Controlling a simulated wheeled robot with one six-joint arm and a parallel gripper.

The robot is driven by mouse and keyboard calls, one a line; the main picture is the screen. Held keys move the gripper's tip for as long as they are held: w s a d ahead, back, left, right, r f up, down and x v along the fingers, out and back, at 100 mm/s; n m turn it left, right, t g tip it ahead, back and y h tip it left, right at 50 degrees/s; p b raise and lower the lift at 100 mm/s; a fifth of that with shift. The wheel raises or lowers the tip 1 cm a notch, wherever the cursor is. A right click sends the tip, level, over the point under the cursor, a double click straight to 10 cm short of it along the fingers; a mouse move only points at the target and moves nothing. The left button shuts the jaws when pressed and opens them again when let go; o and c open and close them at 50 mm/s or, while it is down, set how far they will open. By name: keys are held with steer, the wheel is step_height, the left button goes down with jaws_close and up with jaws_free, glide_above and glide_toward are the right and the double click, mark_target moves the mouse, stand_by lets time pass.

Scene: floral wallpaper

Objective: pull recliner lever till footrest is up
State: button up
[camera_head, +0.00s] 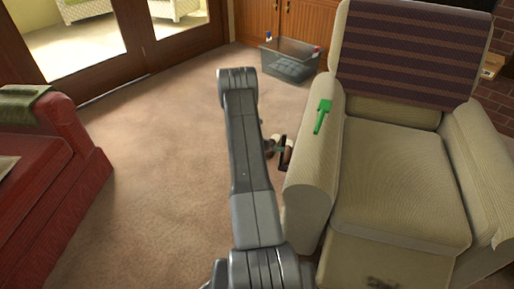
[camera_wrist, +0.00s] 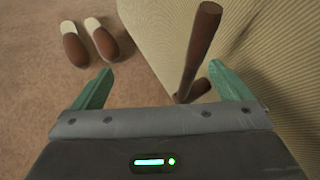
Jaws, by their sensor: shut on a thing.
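The beige recliner (camera_head: 395,175) stands at the right in the head view. Its brown lever (camera_wrist: 195,52) sticks up beside the chair's fabric side in the wrist view, between the teal fingers of my gripper (camera_wrist: 165,88) and nearer the right one. My gripper is shut on the lever, though the contact is not clear to see. In the head view the lever (camera_head: 287,152) is small beside the left armrest, and my arm hides most of the gripper. The front panel (camera_head: 385,258) below the seat is cut off by the lower edge; I cannot tell how far it is raised.
A bright green object (camera_head: 321,114) lies on the left armrest. Brown and white slippers (camera_wrist: 90,45) lie on the carpet. A grey bin (camera_head: 290,62) stands by the wooden cabinet (camera_head: 285,20). A red sofa (camera_head: 45,175) is at left. Open carpet lies between.

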steer(key=shift+w+a+r, duration=0.1)
steer(key=shift+w+a, duration=0.1)
steer(key=shift+a, duration=0.15)
steer(key=shift+s+a+r, duration=0.2)
steer(key=shift+c, duration=1)
steer(key=shift+s+a+r, duration=0.1)
steer(key=shift+s+a, duration=0.05)
steer(key=shift+a, duration=0.05)
steer(key=c, duration=0.8)
steer(key=s+f+p+v, duration=0.1)
steer(key=p+v, duration=0.2)
steer(key=v, duration=1.1)
steer(key=shift+s+a+f+p, duration=0.2)
steer(key=shift+s+a+p, duration=0.05)
steer(key=shift+s+p, duration=0.1)
steer(key=shift+f+b, duration=0.1)
steer(key=shift+b, duration=0.2)
